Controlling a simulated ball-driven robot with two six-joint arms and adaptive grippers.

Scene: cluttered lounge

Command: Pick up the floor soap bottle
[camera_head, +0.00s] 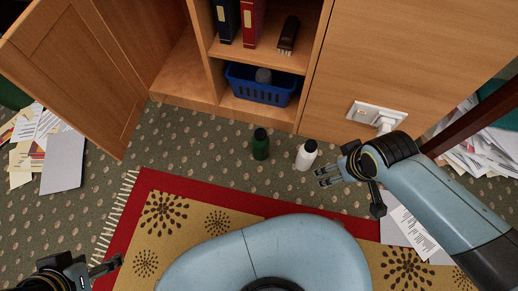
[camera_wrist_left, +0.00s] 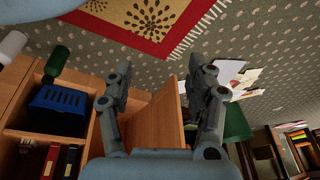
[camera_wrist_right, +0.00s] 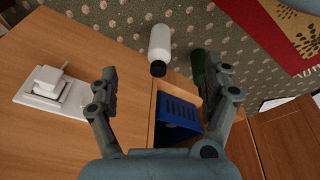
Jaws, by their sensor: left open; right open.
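Two bottles stand on the carpet before the cabinet: a white bottle with a black cap (camera_head: 305,157) and a dark green bottle (camera_head: 260,148) to its left. I cannot tell from a label which is the soap bottle. My right gripper (camera_head: 326,176) is open and empty, just right of the white bottle and apart from it. In the right wrist view the white bottle (camera_wrist_right: 160,42) shows beyond the open fingers, with the green bottle (camera_wrist_right: 197,66) partly behind a finger. My left gripper (camera_head: 104,270) is open and empty at the lower left, far from both bottles.
A wooden cabinet (camera_head: 190,75) with an open door (camera_head: 85,70) holds binders and a blue basket (camera_head: 260,88). A wall socket (camera_head: 375,113) is right of the bottles. A red-bordered rug (camera_head: 155,182) lies in front. Papers (camera_head: 40,130) lie left. Carpet around the bottles is clear.

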